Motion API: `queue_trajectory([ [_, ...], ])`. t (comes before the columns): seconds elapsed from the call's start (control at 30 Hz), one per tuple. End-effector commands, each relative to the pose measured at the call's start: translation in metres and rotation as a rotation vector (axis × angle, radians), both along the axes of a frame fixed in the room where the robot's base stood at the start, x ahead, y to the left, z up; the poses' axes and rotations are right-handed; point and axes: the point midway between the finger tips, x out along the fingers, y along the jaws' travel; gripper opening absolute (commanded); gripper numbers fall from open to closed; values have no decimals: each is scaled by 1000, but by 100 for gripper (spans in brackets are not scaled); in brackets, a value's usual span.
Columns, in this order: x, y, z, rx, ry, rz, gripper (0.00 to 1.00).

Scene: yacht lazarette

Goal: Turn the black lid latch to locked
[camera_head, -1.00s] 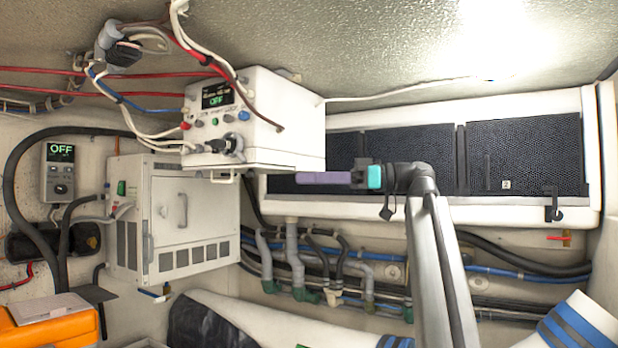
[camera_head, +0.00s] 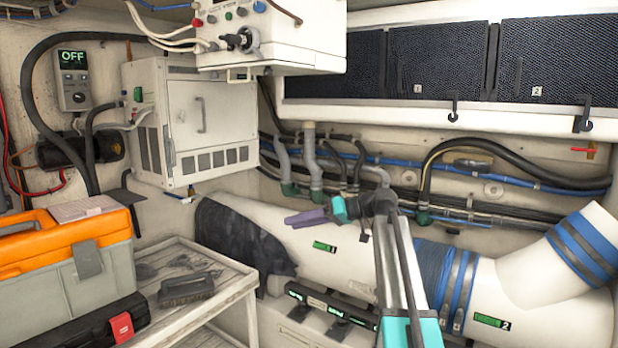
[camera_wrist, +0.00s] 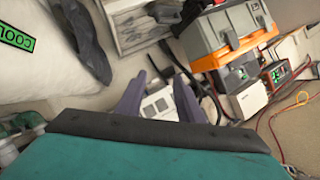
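Two small black latches show in the head view, at the lower edge of the white-framed black mesh panels: one under panel 1 (camera_head: 453,107) and one under panel 2 (camera_head: 583,115). Both stand roughly vertical; I cannot tell which is the task's latch or whether either is locked. My gripper (camera_head: 306,217) is below and left of them, well apart, pointing left in front of the thick white pipe. In the wrist view its two purple fingers (camera_wrist: 160,80) are spread with nothing between them. The latches are not in the wrist view.
An orange and grey toolbox (camera_head: 62,245) and a slatted bench (camera_head: 222,292) stand at the left. A white box (camera_head: 200,122) hangs on the wall. Hoses and cables run below the panels. A wide white pipe (camera_head: 345,260) crosses under my arm.

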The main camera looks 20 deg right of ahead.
Motion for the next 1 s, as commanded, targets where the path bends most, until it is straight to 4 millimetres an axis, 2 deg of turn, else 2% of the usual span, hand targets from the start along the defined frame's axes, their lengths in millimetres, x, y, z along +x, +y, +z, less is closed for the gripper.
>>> queue_trajectory([
  [0.03, 0, 7, -28, -4, 42, -7, 34],
  [0.1, 2, 13, -61, -13, 97, -18, 34],
  [0.27, 0, 29, -136, -39, 219, -45, 34],
  [0.47, -13, 49, -228, -84, 369, -74, 34],
  [0.6, -29, 64, -290, -121, 469, -91, 34],
  [0.77, -53, 79, -358, -173, 580, -108, 34],
  [1.0, -102, 100, -452, -262, 735, -131, 34],
])
